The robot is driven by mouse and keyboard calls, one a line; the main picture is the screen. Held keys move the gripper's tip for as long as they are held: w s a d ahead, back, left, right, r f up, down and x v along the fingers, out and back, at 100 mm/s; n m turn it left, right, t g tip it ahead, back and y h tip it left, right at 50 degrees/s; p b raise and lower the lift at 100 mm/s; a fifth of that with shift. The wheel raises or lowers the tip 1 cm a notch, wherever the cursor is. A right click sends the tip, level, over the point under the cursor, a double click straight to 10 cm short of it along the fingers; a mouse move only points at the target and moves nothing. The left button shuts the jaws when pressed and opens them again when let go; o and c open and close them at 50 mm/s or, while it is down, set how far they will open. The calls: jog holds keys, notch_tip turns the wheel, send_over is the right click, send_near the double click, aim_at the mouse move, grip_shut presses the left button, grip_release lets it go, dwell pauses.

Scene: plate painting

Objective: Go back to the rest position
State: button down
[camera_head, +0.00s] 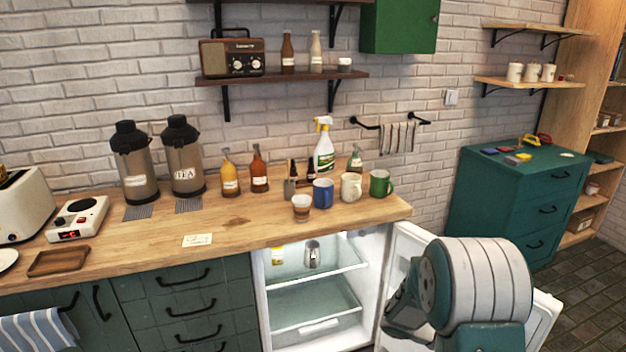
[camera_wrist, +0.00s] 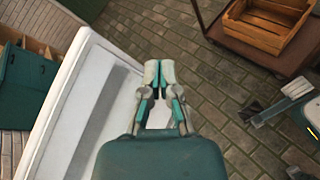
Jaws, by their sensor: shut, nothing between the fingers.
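My gripper (camera_wrist: 158,75) shows in the wrist view with its two fingers together and nothing between them. It is above the brick-patterned floor (camera_wrist: 200,70), and in the picture its left finger is close to the white open fridge door (camera_wrist: 105,85). I cannot tell whether they touch. In the head view my arm is at the lower right, in front of the open fridge door (camera_head: 410,240). The gripper's fingertips are hidden there.
The open fridge (camera_head: 318,298) stands under the wooden counter (camera_head: 235,222). Mugs, bottles and two dispensers are on the counter. A teal cabinet (camera_head: 490,200) stands at the right. A wooden crate (camera_wrist: 262,22) sits on a brown surface in the wrist view. Floor is clear between crate and door.

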jog(key=s+a+r+m+t+y, duration=0.9)
jog(key=s+a+r+y, duration=0.4)
jog(key=s+a+r, duration=0.4)
jog(key=a+r, duration=0.1)
jog(key=a, duration=0.3)
jog(key=shift+s+a+r+m+y, duration=0.2)
jog(key=shift+r+m+y, duration=0.1)
jog(key=shift+r, duration=0.1)
